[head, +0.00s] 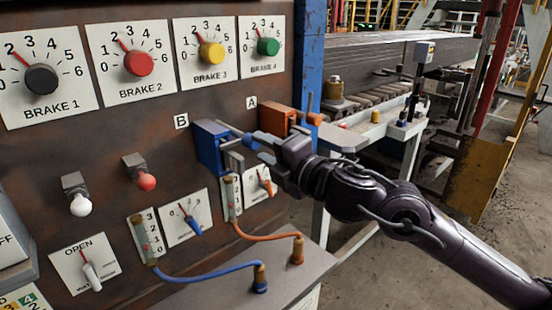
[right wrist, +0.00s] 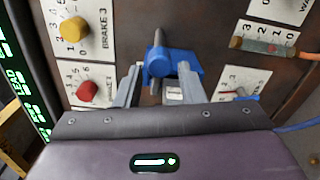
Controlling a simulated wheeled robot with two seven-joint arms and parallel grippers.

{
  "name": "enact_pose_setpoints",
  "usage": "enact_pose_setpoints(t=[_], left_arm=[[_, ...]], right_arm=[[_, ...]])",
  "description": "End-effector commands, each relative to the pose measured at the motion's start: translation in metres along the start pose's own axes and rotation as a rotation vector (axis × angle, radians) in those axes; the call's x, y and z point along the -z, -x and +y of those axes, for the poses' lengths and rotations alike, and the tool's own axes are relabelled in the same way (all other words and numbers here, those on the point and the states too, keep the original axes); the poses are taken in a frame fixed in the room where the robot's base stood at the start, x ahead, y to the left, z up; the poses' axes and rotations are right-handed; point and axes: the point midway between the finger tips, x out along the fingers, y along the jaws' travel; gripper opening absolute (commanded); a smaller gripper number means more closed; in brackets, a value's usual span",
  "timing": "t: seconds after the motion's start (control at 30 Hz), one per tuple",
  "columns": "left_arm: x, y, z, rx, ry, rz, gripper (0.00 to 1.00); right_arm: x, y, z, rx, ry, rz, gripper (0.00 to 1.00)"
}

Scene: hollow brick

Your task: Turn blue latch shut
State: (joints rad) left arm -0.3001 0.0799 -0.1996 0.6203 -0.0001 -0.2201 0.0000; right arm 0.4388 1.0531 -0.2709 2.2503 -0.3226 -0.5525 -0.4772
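The blue latch (head: 209,146) is a blue block with a grey metal bar on the panel, beside the label B. It also shows in the right wrist view (right wrist: 184,66), with its grey bar (right wrist: 158,38) running upward in the picture. My right gripper (head: 240,143) is at the latch, reaching in from the right. In the right wrist view, its two grey fingers (right wrist: 159,72) are spread, with part of the latch between their tips. Whether either finger touches it cannot be told. My left gripper is not in view.
An orange latch (head: 277,119) by label A sits close behind my right gripper. Brake dials, such as the yellow knob (head: 211,53), are above. Below are small dials, a blue hose (head: 205,275) and an orange hose (head: 262,236). A blue post (head: 309,55) edges the panel.

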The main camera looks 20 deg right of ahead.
Motion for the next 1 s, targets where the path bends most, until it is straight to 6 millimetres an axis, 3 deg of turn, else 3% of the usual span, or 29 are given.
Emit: enact_pose_setpoints(t=[0.1, 0.33, 1.0], left_arm=[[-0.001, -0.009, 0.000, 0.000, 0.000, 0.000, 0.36], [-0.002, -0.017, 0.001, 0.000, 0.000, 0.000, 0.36], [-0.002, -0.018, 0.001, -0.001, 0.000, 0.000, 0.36]], right_arm=[[0.001, 0.020, -0.005, 0.005, 0.008, 0.001, 0.36], [0.000, 0.040, -0.003, 0.003, 0.002, -0.001, 0.36], [0.001, 0.044, -0.005, 0.006, -0.021, -0.005, 0.36]])
